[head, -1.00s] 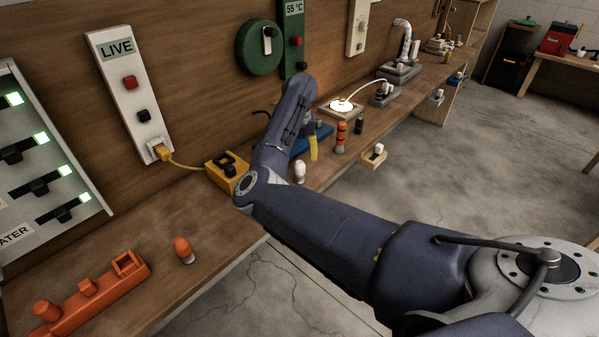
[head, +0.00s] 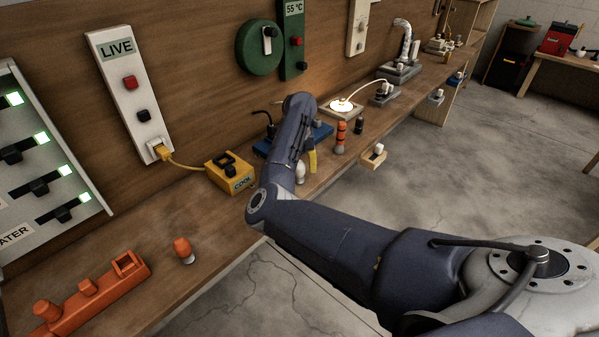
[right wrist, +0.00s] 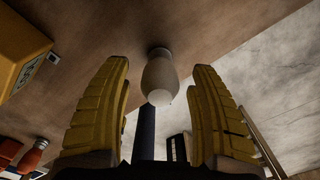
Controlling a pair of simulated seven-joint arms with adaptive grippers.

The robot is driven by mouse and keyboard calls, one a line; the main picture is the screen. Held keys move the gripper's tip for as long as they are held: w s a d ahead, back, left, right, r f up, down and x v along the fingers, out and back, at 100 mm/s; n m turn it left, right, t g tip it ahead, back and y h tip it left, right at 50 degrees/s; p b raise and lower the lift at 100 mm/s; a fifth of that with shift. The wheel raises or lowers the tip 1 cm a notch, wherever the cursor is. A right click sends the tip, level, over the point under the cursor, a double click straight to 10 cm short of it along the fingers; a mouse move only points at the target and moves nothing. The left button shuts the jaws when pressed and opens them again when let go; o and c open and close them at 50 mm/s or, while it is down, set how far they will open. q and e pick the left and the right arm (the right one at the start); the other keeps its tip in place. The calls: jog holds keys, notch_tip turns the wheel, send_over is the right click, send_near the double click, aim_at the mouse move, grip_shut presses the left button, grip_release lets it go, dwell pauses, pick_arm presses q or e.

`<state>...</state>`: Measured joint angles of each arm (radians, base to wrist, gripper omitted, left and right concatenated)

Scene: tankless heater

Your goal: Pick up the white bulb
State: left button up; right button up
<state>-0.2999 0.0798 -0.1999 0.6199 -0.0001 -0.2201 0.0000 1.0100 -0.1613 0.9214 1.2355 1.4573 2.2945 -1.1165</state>
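The white bulb (head: 300,173) stands on the wooden bench near its front edge, partly behind my right arm in the head view. In the right wrist view the white bulb (right wrist: 158,82) shows between the two yellow fingers, with visible space on both sides. My right gripper (right wrist: 160,70) is open and empty. In the head view only a yellow finger of my right gripper (head: 312,160) shows, just beside the bulb; my arm hides the rest. My left gripper is not in view.
A yellow box (head: 231,172) marked COOL stands left of my arm, with an orange-topped bulb (head: 183,250) and orange block (head: 90,300) nearer. A blue base (head: 322,131), striped orange item (head: 341,137) and lit lamp (head: 341,106) stand beyond. Floor lies right of the bench edge.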

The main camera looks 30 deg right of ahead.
grip_shut()
jog(key=shift+r, duration=0.2)
dwell(0.3)
